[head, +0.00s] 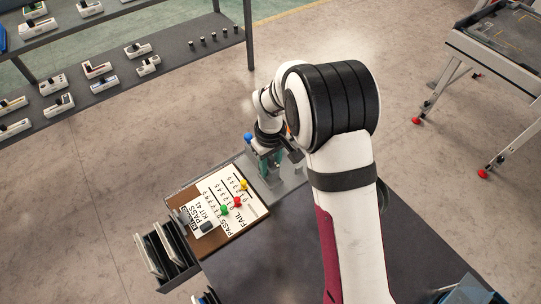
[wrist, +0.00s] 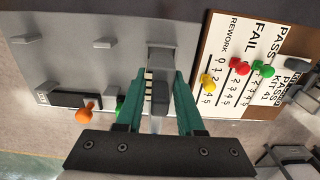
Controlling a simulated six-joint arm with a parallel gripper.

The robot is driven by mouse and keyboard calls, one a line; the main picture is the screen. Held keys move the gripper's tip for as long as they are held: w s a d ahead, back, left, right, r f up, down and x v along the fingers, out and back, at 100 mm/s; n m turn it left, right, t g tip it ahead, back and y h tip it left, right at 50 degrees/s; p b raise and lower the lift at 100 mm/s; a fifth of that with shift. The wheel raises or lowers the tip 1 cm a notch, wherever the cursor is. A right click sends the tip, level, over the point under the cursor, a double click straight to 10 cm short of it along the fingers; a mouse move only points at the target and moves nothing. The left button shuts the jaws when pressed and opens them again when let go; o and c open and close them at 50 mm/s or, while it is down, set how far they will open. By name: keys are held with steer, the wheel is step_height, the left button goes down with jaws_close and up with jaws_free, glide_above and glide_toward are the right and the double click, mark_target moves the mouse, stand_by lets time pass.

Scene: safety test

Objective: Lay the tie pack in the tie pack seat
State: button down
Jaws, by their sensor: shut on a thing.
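My gripper (wrist: 159,76) has two teal fingers and points down over a grey plate (wrist: 60,55). It is shut on a narrow grey piece (wrist: 160,62), which I take to be the tie pack. A small black-and-white striped patch shows beside it, between the fingers. In the head view my gripper (head: 270,160) is small and partly hidden by my arm, over the grey plate beside the board. I cannot pick out the tie pack seat for certain. I cannot tell whether the held piece touches the plate.
A brown-edged board (head: 232,195) with PASS, FAIL and REWORK rows holds red, green and yellow pegs, close to my gripper. An orange knob (wrist: 85,115) and a green knob (wrist: 119,103) stand near the left finger. Dark racks (head: 168,252) stand at the board's lower left.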

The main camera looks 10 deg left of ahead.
steer(key=shift+f, duration=0.7)
steer(key=shift+c, duration=2.2)
jaws_free()
